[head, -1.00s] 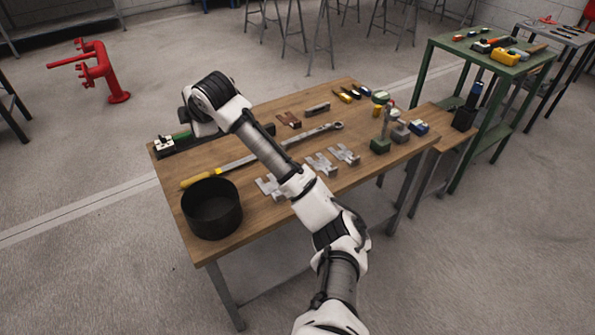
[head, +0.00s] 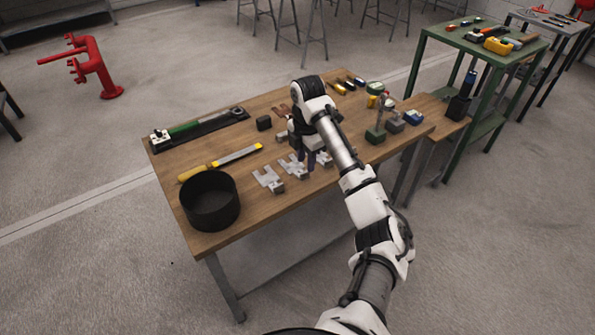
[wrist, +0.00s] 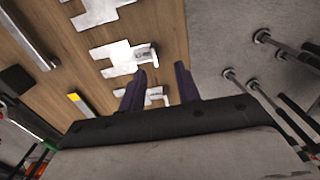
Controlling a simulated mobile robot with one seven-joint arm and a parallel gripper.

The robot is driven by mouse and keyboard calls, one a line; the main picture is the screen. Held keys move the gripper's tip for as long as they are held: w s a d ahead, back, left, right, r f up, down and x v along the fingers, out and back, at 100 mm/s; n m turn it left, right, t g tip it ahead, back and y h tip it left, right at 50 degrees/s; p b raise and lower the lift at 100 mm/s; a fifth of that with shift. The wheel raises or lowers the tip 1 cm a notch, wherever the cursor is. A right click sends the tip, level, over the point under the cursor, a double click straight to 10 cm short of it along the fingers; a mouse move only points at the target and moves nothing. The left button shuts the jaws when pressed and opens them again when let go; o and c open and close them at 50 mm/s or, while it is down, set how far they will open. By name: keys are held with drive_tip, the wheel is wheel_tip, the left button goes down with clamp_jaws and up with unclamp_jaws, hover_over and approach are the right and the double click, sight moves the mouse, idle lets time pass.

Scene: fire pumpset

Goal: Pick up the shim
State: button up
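Three flat grey metal shims with slots lie in a row on the wooden workbench (head: 240,209). In the head view the left shim (head: 268,179) is clear, the middle shim (head: 290,167) is beside my fingers, and the right shim (head: 325,159) is partly behind them. My gripper (head: 312,160) points down over the right part of this row. In the wrist view my gripper (wrist: 160,76) is open, its dark purple fingers apart and nothing held. One shim (wrist: 155,97) shows partly between and behind the fingers; another (wrist: 122,58) lies just beyond the fingertips. Finger height above the bench is unclear.
A black round bin (head: 210,202) stands at the bench's left front. A yellow-handled tool (head: 220,162) lies behind it, and a black tray (head: 200,130) at the back left. A green-based block (head: 375,135) and small items stand on the right.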

sight(304, 172)
drive_tip(key=shift+w+a+f+p, duration=0.15)
drive_tip(key=shift+f+p, duration=0.1)
drive_tip(key=shift+f, duration=1.1)
drive_tip(key=shift+w+a+f+p, duration=0.1)
drive_tip(key=shift+f+p, duration=0.15)
drive_tip(key=shift+f, duration=1.05)
clamp_jaws()
